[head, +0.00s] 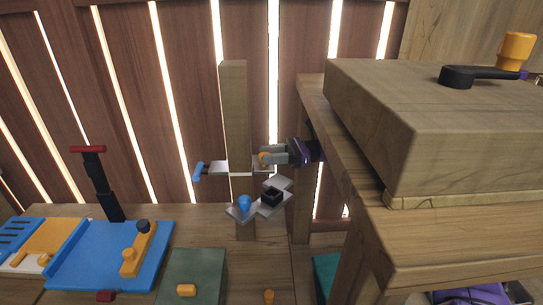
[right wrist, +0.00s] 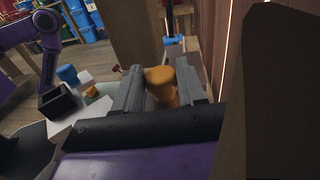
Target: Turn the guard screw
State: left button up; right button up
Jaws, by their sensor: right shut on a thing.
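The guard screw has an orange knob (head: 264,158) beside a grey plate (head: 240,168) on an upright wooden post (head: 235,110). My right gripper (head: 268,156) reaches in from the right, with its grey fingers shut on this knob. In the right wrist view the orange knob (right wrist: 161,84) sits between the two fingers (right wrist: 158,90), with its rounded end showing. The screw's shaft is hidden. A blue handle (head: 198,171) sticks out of the plate's left side. My left gripper does not show in the head view.
Below the knob are a blue knob (head: 244,203) and a black block (head: 272,197) on grey plates. A large wooden box (head: 420,120) with a black crank stands close on the right. A blue board (head: 110,255) and a dark green box (head: 195,270) lie at lower left.

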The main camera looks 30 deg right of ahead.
jog(key=shift+n+g, duration=0.4)
jog(key=shift+g, duration=0.2)
jog(key=o, duration=1)
jog(key=shift+o, duration=0.2)
jog(key=shift+d, duration=0.4)
jog(key=p+v, duration=0.1)
jog(key=v, duration=0.8)
jog(key=shift+d, duration=0.35)
jog(key=shift+s+f, duration=0.15)
